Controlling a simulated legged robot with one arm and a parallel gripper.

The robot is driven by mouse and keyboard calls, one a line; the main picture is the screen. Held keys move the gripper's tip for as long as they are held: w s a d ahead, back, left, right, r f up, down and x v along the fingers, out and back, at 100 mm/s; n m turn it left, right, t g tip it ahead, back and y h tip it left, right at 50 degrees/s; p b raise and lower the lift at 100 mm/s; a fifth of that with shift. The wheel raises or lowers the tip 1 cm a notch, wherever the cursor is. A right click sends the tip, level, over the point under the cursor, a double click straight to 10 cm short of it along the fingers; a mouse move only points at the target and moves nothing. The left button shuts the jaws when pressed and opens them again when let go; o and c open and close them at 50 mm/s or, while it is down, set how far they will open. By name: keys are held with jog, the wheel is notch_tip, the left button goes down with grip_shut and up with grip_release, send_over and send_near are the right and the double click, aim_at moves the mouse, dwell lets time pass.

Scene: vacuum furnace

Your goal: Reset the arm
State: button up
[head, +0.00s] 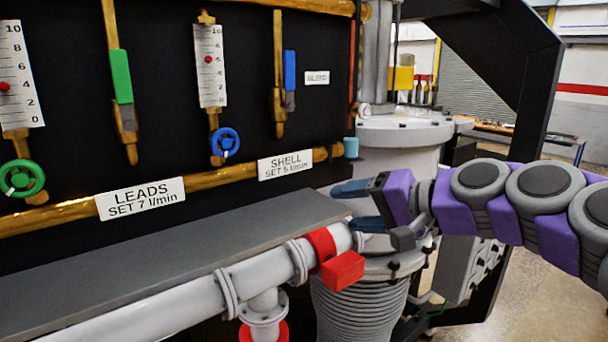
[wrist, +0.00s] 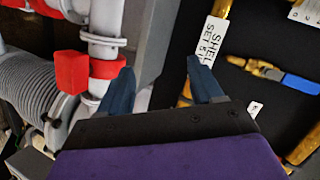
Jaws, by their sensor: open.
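My gripper (head: 352,206) is at the end of my purple and grey arm, which reaches in from the right in the head view. Its two blue fingers are apart with nothing between them. They point left, near the right end of the grey shelf and below the SHELL label (head: 285,165). In the wrist view my gripper (wrist: 165,85) also shows open, with the grey shelf edge (wrist: 152,45) and the black panel beyond the fingers. I cannot tell whether a finger touches the shelf.
A white pipe (head: 180,308) with a red block (head: 342,270) runs just below my gripper. The black panel (head: 160,50) carries a green handwheel (head: 22,178), a blue handwheel (head: 225,143) and flow gauges. A white cylinder (head: 400,135) stands behind my gripper. Open floor shows at the right.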

jog(key=s+a+f+n+g+h+b, duration=0.1)
jog(key=s+a+f+g+h+b, duration=0.15)
jog(key=s+f, duration=0.45)
jog(key=s+a+f+n+g+h+b, duration=0.1)
jog(key=s+f+b, duration=0.2)
jog(key=f, duration=0.7)
jog(key=s+a+f+n+g+h+b, duration=0.1)
jog(key=s+a+f+n+g+b, duration=0.1)
jog(key=s+f, duration=0.5)
jog(key=s+d+f+g+h+b, duration=0.1)
jog(key=s+d+f+h+b, duration=0.1)
jog(key=s+f, duration=0.3)
jog(key=s+d+f+g+h+b, duration=0.2)
jog(key=s+d+f+b, duration=0.1)
jog(key=f, duration=0.7)
jog(key=s+d+f+g+h+b, duration=0.2)
jog(key=s+d+f, duration=0.2)
jog(key=s+f, duration=0.3)
jog(key=shift+d+f, duration=0.25)
jog(key=shift+d, duration=0.1)
jog(key=shift+s+d, duration=0.1)
jog(key=shift+c, duration=0.2)
